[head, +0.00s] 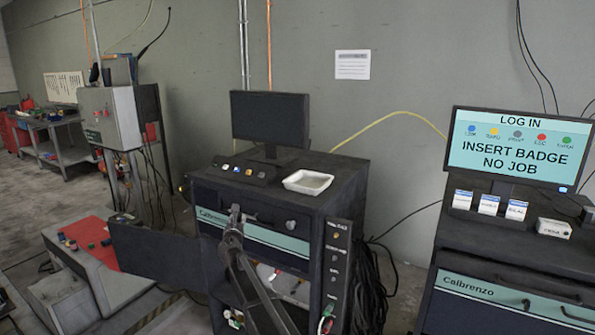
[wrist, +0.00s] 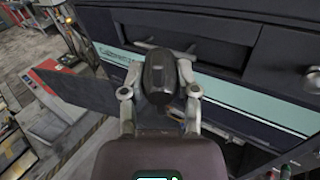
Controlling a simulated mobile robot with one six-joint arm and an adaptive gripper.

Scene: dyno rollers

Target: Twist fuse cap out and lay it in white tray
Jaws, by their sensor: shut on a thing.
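My gripper (head: 235,217) is in front of the dark Calbrenzo cabinet, near the left part of its upper front. In the wrist view, my gripper (wrist: 160,80) is shut on a black rounded piece (wrist: 158,68), which looks like the fuse cap. I cannot tell whether it is seated or free, as its far end is hidden. In the head view the fingers are too small to show it clearly.
A monitor (head: 270,117) and a button panel (head: 240,170) stand on the cabinet (head: 345,185). A dark open panel (head: 150,250) juts out left. A knob (head: 291,225) sits on the cabinet front. A badge kiosk (head: 516,157) stands at the right. Cables hang between the cabinets.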

